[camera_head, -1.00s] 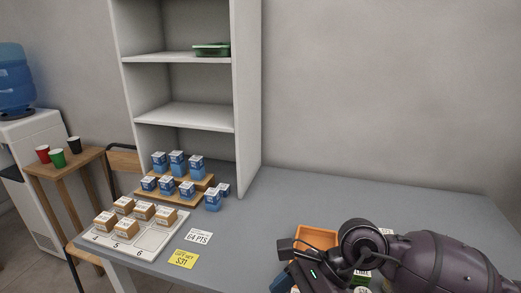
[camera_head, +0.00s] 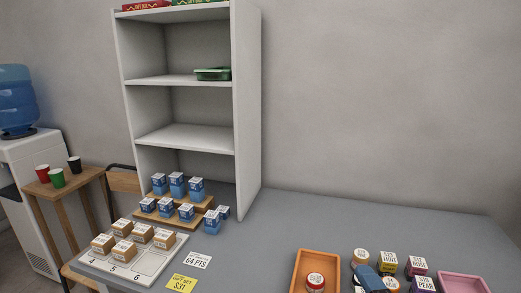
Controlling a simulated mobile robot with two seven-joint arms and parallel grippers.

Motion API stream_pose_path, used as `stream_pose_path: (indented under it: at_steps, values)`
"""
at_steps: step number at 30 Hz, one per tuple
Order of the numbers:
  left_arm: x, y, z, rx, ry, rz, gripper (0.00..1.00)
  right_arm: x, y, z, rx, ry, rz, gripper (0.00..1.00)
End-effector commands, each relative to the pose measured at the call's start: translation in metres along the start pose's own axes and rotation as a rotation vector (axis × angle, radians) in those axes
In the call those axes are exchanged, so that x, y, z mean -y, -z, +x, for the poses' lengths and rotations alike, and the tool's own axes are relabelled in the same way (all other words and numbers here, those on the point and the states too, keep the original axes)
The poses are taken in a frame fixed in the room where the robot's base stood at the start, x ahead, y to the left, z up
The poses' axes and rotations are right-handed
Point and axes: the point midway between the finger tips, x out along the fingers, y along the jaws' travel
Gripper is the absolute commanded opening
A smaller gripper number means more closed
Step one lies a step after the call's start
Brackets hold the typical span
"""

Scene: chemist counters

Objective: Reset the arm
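Neither of my grippers nor my arms shows in the head view. The grey counter (camera_head: 270,235) is open to view. An orange tray (camera_head: 318,257) stands on it at the bottom, with a round red-and-white jar (camera_head: 315,281) inside. To its right are several small labelled jars and boxes, among them a yellow-labelled box (camera_head: 387,265) and a pink-labelled box (camera_head: 416,266). A dark blue object (camera_head: 369,277) lies tilted among them; I cannot tell what it is.
A white shelf unit (camera_head: 247,120) stands behind the blue boxes (camera_head: 177,187) on wooden steps. Brown boxes (camera_head: 123,251) sit on a numbered white board (camera_head: 146,267) at left. A pink tray (camera_head: 462,283) is at bottom right. The counter's middle is clear.

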Motion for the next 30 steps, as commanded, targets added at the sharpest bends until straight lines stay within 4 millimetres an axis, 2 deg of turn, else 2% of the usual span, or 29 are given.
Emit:
stream_pose_path:
  at_steps: [1,5,6,9,12,15,18,24,30]
  values:
    - [0.0,0.001,0.001,-0.003,0.0,0.0,0.43,0.009,-0.019,-0.012,0.106,0.045,0.082,0.77]
    - [-0.001,0.005,0.003,-0.01,-0.002,0.0,0.43,0.037,-0.063,-0.049,0.382,0.165,0.29,0.77]
    - [-0.001,0.006,0.004,-0.012,-0.002,-0.001,0.43,0.046,-0.075,-0.063,0.467,0.202,0.352,0.77]
    - [-0.002,0.007,0.004,-0.014,-0.002,-0.003,0.43,0.069,-0.099,-0.104,0.68,0.297,0.503,0.77]
    - [-0.002,0.007,0.004,-0.014,-0.002,-0.005,0.43,0.09,-0.112,-0.149,0.879,0.388,0.637,0.77]
    - [-0.002,0.006,0.004,-0.013,-0.001,-0.005,0.43,0.105,-0.117,-0.185,1.033,0.461,0.736,0.77]
    - [-0.002,0.004,0.003,-0.009,-0.001,-0.006,0.43,0.115,-0.118,-0.214,1.149,0.516,0.809,0.77]
    - [-0.002,0.001,0.0,-0.002,0.0,-0.006,0.43,0.126,-0.113,-0.258,1.323,0.602,0.909,0.77]
    - [-0.001,-0.002,-0.001,0.003,0.001,-0.005,0.43,0.132,-0.105,-0.293,1.457,0.669,0.985,0.77]
